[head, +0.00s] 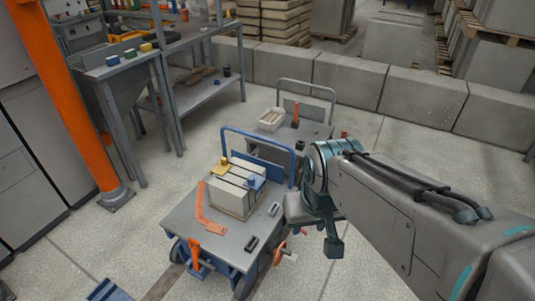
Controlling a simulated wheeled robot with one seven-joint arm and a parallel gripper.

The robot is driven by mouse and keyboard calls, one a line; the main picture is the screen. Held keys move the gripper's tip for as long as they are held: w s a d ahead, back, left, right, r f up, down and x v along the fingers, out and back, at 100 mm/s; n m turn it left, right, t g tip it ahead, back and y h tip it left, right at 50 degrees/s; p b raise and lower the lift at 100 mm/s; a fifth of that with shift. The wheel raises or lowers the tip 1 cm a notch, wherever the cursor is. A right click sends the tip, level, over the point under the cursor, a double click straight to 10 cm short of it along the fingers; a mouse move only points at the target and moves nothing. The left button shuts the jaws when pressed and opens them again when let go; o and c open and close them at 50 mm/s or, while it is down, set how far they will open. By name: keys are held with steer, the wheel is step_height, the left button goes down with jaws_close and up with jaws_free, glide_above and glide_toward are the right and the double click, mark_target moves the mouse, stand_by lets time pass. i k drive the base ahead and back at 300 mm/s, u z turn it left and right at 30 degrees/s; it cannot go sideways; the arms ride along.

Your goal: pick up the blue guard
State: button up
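A small blue piece (255,182), which looks like the blue guard, sits on top of the right end of the pale blocks (232,190) on the near cart. A similar yellow piece (220,166) sits at the far left of the same blocks. My gripper (334,246) hangs to the right of the cart, apart from the blue piece, pointing down. Its fingers are seen side-on and overlap, so their opening is hidden. I see nothing held in it.
The near cart (185,220) also carries an orange angled bar (208,212) and small dark parts. A blue handle rail (258,136) rises at its back. A second cart with a white tray (272,119) stands behind. An orange post (68,95) and workbench are left.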

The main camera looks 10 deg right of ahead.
mark_target(255, 182)
steer(key=z, duration=0.15)
steer(key=i, duration=0.95)
steer(key=u, duration=0.35)
